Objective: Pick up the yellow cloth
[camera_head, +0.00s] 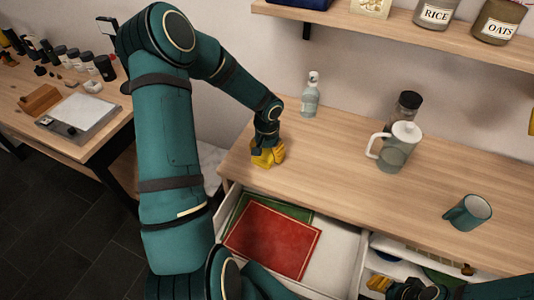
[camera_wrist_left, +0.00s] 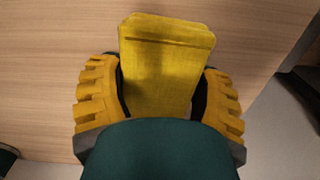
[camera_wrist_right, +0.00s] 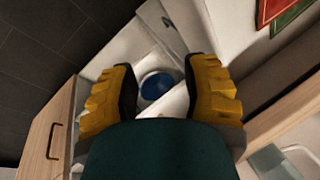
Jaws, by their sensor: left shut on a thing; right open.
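The yellow cloth (camera_wrist_left: 165,60) is a flat, folded piece in the left wrist view, lying between the two yellow fingers of my left gripper (camera_wrist_left: 160,95). The wooden tabletop shows behind it. In the head view my left gripper (camera_head: 267,153) is at the left end of the table, and cloth and fingers blend into one yellow patch there. The left gripper is shut on the cloth; whether the cloth touches the tabletop I cannot tell. My right gripper (camera_wrist_right: 160,95) is open and empty, above a drawer with a round blue thing (camera_wrist_right: 156,86) in it.
The wooden table (camera_head: 330,185) bears a clear bottle (camera_head: 310,95), a dark-lidded jar (camera_head: 408,105), a glass pitcher (camera_head: 394,148) and a teal mug (camera_head: 467,212). An open drawer below holds a red book (camera_head: 272,240). A shelf (camera_head: 400,32) hangs above. The table's middle is clear.

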